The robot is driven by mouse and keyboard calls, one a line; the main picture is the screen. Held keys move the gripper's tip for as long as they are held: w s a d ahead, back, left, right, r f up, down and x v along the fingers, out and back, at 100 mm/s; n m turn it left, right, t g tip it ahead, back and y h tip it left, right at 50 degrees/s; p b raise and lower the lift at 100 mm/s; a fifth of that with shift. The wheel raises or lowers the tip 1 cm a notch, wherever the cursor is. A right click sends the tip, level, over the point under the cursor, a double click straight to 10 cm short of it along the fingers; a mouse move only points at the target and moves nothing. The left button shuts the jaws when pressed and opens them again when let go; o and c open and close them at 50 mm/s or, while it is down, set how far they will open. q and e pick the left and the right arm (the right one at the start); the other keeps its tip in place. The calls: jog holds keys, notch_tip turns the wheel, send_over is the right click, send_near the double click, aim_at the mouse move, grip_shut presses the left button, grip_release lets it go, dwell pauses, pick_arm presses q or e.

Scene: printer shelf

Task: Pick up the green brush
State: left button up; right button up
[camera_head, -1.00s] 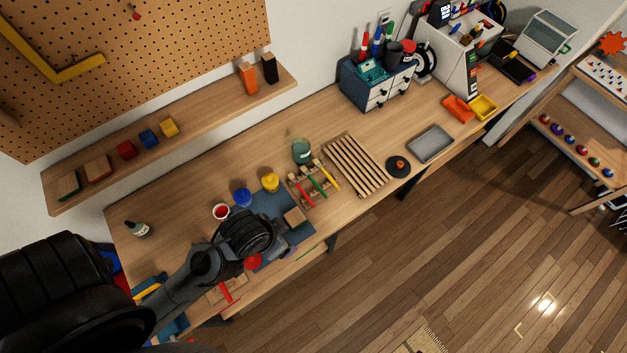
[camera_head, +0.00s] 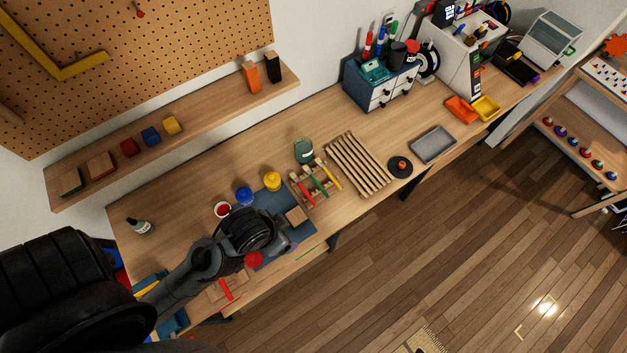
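The green brush (camera_head: 319,187) lies on a small wooden rack (camera_head: 298,186), between a red brush (camera_head: 302,192) and a yellow brush (camera_head: 331,174). My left arm comes in from the lower left. Its dark wrist (camera_head: 252,231) is over the blue mat, to the left of and nearer than the rack, apart from the green brush. The fingers of my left gripper are hidden by the wrist, so I cannot see whether they are open. My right gripper is not in view.
Beside the rack are a green-glass jar (camera_head: 304,150), a slatted board (camera_head: 357,166), and yellow (camera_head: 272,181), blue (camera_head: 244,195) and red (camera_head: 222,210) paint pots. A wooden block (camera_head: 296,215) sits on the blue mat (camera_head: 268,204). A wall shelf (camera_head: 215,112) hangs behind. The table between shelf and pots is clear.

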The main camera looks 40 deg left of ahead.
pick_arm(q)
jog(key=shift+d, duration=0.15)
jog(key=c, duration=0.6)
